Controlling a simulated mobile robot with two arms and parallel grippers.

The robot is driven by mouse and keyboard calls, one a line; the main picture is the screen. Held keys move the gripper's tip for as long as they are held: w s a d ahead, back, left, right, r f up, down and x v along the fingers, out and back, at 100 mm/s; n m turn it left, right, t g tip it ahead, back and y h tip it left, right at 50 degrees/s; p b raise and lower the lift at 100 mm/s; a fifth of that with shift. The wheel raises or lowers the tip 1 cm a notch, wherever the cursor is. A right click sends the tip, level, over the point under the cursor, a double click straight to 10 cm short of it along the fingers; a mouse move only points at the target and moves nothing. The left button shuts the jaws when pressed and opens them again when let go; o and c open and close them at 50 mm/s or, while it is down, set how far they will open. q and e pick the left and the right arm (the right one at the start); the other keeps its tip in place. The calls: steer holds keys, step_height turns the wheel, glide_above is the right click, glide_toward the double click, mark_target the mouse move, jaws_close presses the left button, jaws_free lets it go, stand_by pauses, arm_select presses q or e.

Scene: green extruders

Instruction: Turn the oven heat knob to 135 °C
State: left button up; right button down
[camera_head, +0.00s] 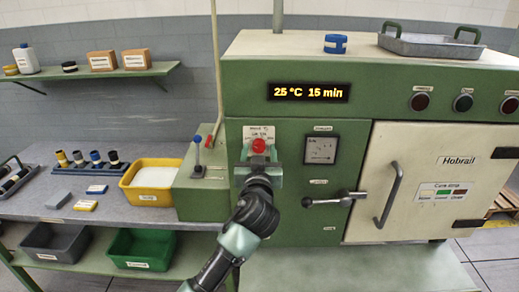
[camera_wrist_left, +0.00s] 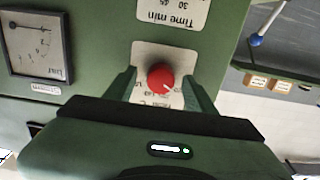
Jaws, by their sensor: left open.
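A red round knob (camera_head: 258,146) sits on a pale label plate on the green oven's front. In the left wrist view the knob (camera_wrist_left: 161,76) has a small white mark at its lower right, and the plate's print is partly hidden by my gripper. My left gripper (camera_head: 259,160) is in front of the knob. In the left wrist view my left gripper's fingers (camera_wrist_left: 160,90) stand apart on either side of the knob, with gaps to it. The oven display (camera_head: 308,92) reads 25 °C 15 min. My right gripper is not in view.
A dial gauge (camera_head: 321,149) and a lever handle (camera_head: 334,199) are right of the knob. The oven door (camera_head: 430,180) is closed. A blue-topped lever (camera_head: 197,150) and a yellow bin (camera_head: 150,182) are to the left.

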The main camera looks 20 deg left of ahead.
arm_select(q)
steer(key=shift+a, duration=0.1)
jaws_close()
